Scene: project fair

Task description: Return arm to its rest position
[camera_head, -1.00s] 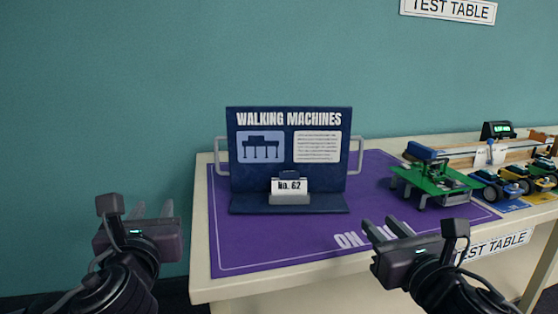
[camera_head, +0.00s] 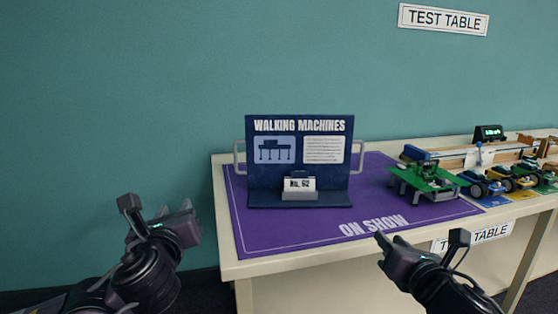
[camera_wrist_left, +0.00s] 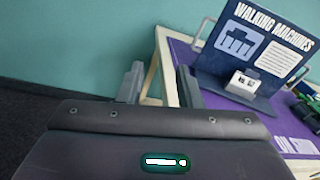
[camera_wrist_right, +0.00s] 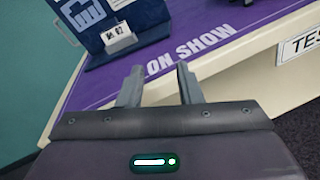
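My left gripper (camera_head: 173,217) is off the left end of the table, in front of the wall. In the left wrist view its two fingers (camera_wrist_left: 158,84) stand apart with nothing between them. My right gripper (camera_head: 384,246) is in front of the table's front edge. In the right wrist view its fingers (camera_wrist_right: 158,86) are apart and empty. The dark blue "Walking Machines" board (camera_head: 300,178) stands upright on the purple "On Show" mat (camera_head: 420,212), touched by neither gripper. A "No. 62" card (camera_head: 300,185) sits in a holder at its foot.
The cream table (camera_head: 228,232) runs to the right. A green legged machine (camera_head: 425,178) stands on the mat's right side. Several small wheeled vehicles (camera_head: 522,181) and a small lit display (camera_head: 489,133) are further right. Floor and wall are clear at the left.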

